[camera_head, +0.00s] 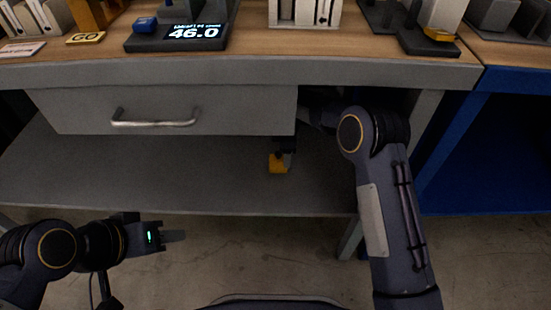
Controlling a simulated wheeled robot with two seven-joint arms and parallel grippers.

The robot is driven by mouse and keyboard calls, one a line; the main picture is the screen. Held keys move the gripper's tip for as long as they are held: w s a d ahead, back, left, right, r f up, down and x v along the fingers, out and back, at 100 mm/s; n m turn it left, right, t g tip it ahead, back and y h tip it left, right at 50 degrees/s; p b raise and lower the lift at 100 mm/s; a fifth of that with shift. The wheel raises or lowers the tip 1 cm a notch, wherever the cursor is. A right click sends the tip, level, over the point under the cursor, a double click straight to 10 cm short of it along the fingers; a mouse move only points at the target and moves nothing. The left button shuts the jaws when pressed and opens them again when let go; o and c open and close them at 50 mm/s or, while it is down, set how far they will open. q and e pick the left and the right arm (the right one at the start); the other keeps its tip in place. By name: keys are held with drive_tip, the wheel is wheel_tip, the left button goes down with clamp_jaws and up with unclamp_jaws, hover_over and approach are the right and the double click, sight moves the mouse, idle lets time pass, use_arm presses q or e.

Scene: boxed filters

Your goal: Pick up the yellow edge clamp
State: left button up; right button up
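A small yellow block, which looks like the yellow edge clamp (278,164), shows below the drawer, in front of the grey lower shelf. My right arm reaches in under the tabletop from the right. Its dark gripper (284,151) is directly above and touching or very near the yellow piece; the drawer and the arm hide most of it. I cannot tell whether its fingers are closed on the piece. My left gripper (174,236) is at the lower left, over the floor in front of the shelf, with nothing seen in it. Its fingers overlap in this view.
The grey drawer (80,109) with a metal handle (154,122) hangs under the wooden tabletop (250,45). On top stand a display reading 46.0 (195,32), a yellow GO plate (86,38) and white boxes. A blue bench (490,140) stands at right. The shelf's left part is clear.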

drive_tip(key=f+b, duration=0.1)
drive_tip(key=f, duration=0.1)
drive_tip(key=f+b, duration=0.1)
drive_tip(key=f, duration=0.1)
drive_tip(key=a+f+b, duration=0.1)
drive_tip(key=f, duration=0.1)
drive_tip(key=shift+w+f, duration=0.3)
drive_tip(key=shift+w, duration=0.05)
drive_tip(key=shift+r, duration=0.1)
drive_tip(key=c, duration=1.1)
